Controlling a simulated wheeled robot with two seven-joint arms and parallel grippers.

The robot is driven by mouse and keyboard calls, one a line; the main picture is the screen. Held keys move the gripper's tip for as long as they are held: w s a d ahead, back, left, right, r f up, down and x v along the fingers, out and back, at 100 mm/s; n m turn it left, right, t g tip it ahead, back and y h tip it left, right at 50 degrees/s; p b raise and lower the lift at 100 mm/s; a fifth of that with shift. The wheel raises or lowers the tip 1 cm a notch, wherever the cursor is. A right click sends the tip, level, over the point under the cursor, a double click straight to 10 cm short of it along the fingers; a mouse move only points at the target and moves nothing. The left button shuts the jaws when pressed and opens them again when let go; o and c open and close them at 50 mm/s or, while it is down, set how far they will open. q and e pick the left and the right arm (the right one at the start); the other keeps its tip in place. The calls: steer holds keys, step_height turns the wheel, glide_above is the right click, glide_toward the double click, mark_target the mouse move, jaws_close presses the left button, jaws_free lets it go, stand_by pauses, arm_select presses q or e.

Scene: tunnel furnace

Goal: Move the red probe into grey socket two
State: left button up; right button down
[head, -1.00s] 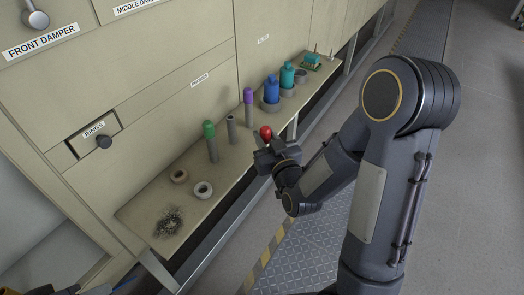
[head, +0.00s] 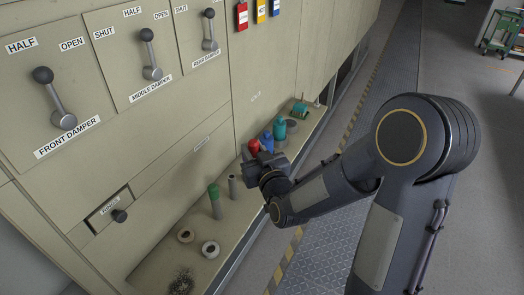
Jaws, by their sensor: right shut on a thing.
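My right gripper (head: 257,161) is shut on the red probe and holds it over the shelf, close to the cabinet front. The red top of the probe (head: 253,146) shows above the fingers; its lower part is hidden by the gripper. Below and left of the gripper stands an open grey tube socket (head: 232,188), apparently empty. Left of it a green-topped probe (head: 213,191) stands in another grey socket (head: 217,210). Any socket behind my gripper is hidden. My left gripper is not in view.
Two rings (head: 210,249) and dark grit (head: 182,284) lie at the near end. Damper levers (head: 63,119) project from the cabinet.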

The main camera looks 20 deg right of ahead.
steer(key=w+a+f, duration=0.3)
steer(key=w+a, duration=0.2)
steer(key=w, duration=0.1)
steer(key=shift+w+f+b, duration=0.15)
steer(key=shift+f+b, duration=0.15)
steer(key=shift+b, duration=0.1)
stand_by(0.9)
steer(key=shift+f+b, duration=0.6)
steer(key=shift+b, duration=0.35)
steer(key=shift+f+b, duration=1.35)
steer(key=shift+b, duration=0.2)
